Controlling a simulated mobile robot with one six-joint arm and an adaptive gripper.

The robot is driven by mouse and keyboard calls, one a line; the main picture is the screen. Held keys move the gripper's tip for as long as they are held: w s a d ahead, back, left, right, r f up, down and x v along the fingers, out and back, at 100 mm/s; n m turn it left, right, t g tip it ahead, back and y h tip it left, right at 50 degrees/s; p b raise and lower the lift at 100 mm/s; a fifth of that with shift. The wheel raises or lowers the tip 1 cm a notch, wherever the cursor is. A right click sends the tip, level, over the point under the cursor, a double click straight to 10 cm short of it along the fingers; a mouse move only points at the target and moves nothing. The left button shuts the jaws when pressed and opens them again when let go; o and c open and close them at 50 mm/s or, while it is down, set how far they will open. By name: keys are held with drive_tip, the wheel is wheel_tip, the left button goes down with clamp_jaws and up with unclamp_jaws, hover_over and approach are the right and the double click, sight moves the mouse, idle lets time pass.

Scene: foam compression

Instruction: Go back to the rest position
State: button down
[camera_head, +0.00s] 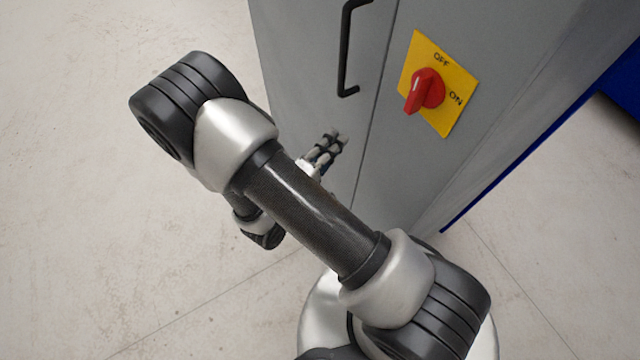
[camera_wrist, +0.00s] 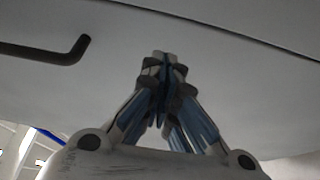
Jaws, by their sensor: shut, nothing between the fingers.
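My gripper (camera_head: 338,140) shows past my arm in the head view, in front of the grey cabinet (camera_head: 300,60), below the black door handle (camera_head: 347,50). In the wrist view its fingers (camera_wrist: 163,62) come together at the tips, with nothing between them. The end of the black handle (camera_wrist: 70,50) is at the upper left there, apart from the fingers. I cannot tell how close the fingertips are to the cabinet's surface. Part of my wrist is hidden behind my arm in the head view.
A red rotary switch (camera_head: 424,91) on a yellow plate (camera_head: 459,75) marked OFF and ON sits on the cabinet, right of the handle. A blue edge (camera_head: 540,152) runs along the cabinet's lower right. The pale floor (camera_head: 90,250) at left is clear.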

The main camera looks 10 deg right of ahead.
drive_tip(key=s+a+p, duration=0.2)
drive_tip(key=s+a, duration=0.2)
drive_tip(key=s, duration=0.4)
drive_tip(key=shift+s+a, duration=0.25)
